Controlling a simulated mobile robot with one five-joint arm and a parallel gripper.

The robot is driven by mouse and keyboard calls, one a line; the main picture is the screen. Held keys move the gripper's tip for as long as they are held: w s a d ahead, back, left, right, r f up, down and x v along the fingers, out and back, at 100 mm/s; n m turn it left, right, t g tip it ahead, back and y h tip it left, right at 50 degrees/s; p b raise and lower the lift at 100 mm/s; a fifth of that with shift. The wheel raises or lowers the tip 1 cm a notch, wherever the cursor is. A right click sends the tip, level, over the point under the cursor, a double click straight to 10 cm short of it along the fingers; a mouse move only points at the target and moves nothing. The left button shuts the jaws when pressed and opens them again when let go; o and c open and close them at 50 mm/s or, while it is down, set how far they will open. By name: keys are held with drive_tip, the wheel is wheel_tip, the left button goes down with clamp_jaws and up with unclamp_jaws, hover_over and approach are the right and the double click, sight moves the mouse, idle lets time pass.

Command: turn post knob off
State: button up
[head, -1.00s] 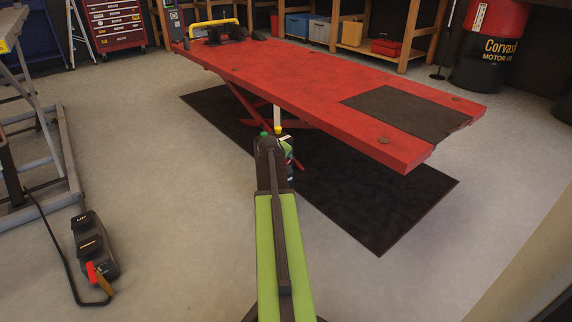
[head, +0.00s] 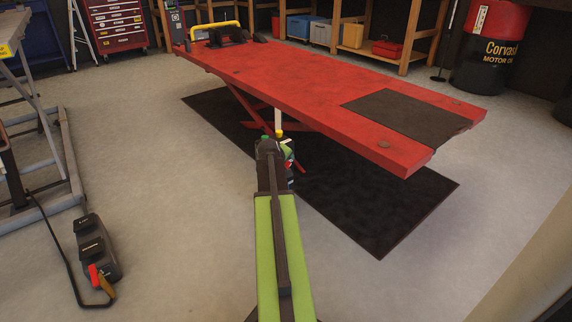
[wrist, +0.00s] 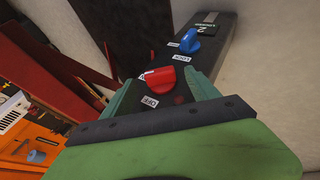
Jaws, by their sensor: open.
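In the wrist view a dark post panel carries a red knob (wrist: 160,78) and, farther up, a blue knob (wrist: 188,42). A small white label reading OFF (wrist: 150,102) lies below the red knob, and another label (wrist: 182,58) sits beside the blue one. My gripper (wrist: 155,80) is open, with its teal jaws on either side of the red knob. I cannot tell whether they touch it. In the head view my gripper (head: 277,150) is at the end of my green arm, near the lift's side; the panel there is mostly hidden by my arm.
A red lift table (head: 300,85) stands over a black mat (head: 400,210) just beyond my gripper. At left are a grey lift frame (head: 60,160) and a foot pedal box (head: 92,245) with a cable. The floor between them is clear.

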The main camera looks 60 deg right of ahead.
drive_tip(key=p+v, duration=1)
drive_tip(key=v, duration=0.5)
drive_tip(key=shift+a+r, duration=0.2)
